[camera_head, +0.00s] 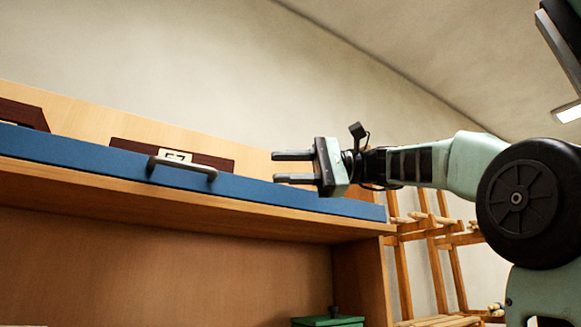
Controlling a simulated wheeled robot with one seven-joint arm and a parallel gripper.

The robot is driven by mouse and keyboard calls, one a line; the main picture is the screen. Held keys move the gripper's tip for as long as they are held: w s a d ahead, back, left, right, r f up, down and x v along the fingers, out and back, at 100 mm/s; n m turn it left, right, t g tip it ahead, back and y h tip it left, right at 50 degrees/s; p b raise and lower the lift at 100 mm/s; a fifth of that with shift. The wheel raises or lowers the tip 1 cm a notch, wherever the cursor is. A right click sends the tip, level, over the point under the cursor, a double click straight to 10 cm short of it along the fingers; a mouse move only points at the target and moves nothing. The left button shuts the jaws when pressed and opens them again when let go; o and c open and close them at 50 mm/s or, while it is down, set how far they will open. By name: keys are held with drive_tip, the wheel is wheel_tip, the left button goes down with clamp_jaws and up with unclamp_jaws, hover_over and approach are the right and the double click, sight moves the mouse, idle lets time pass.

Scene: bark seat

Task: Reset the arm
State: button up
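My gripper (279,167) is at the end of my pale green arm, which reaches in from the right. Its two fingers point left and are parted, with nothing between them. It is in front of the right part of a blue panel (90,158) that lies along a wooden shelf. I cannot tell how far the gripper is from the panel. A grey bar handle (183,167) is on the panel, to the left of the fingers, apart from them in the picture.
A dark red plate (217,161) with a white label stands behind the panel. A wooden rack (437,262) stands at the right, partly behind my arm. A green lidded box (328,321) shows at the bottom edge. The plain wall above is free.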

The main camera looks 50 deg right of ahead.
drive_tip(key=shift+s+d, duration=0.2)
drive_tip(key=shift+d, duration=0.05)
idle(0.4)
drive_tip(key=w+a+f+g+h, duration=0.1)
drive_tip(key=w+a+f+g, duration=0.1)
drive_tip(key=w+a+f, duration=0.4)
drive_tip(key=w+a+f+g+h, duration=0.1)
drive_tip(key=w+a+f, duration=0.2)
drive_tip(key=f, duration=0.5)
drive_tip(key=a+f+n+g+h, duration=0.1)
drive_tip(key=a+f+n+g, duration=0.1)
drive_tip(key=a+f, duration=0.45)
drive_tip(key=a+f+n+g+h, duration=0.1)
drive_tip(key=a+f+g+h, duration=0.15)
drive_tip(key=f, duration=0.65)
drive_tip(key=s+a+f+n+g+h, duration=0.1)
drive_tip(key=s+a+f+n+h, duration=0.2)
drive_tip(key=f, duration=0.5)
drive_tip(key=s+a+f+n+g, duration=0.1)
drive_tip(key=s+a+f+n, duration=0.1)
drive_tip(key=s+a+f, duration=0.45)
drive_tip(key=s+d+f+n+h, duration=0.3)
drive_tip(key=s+f+n, duration=0.6)
drive_tip(key=f, duration=0.5)
drive_tip(key=shift+s+d+f+g+h, duration=0.25)
drive_tip(key=shift+s+g+h, duration=0.1)
drive_tip(key=shift+s+h, duration=0.4)
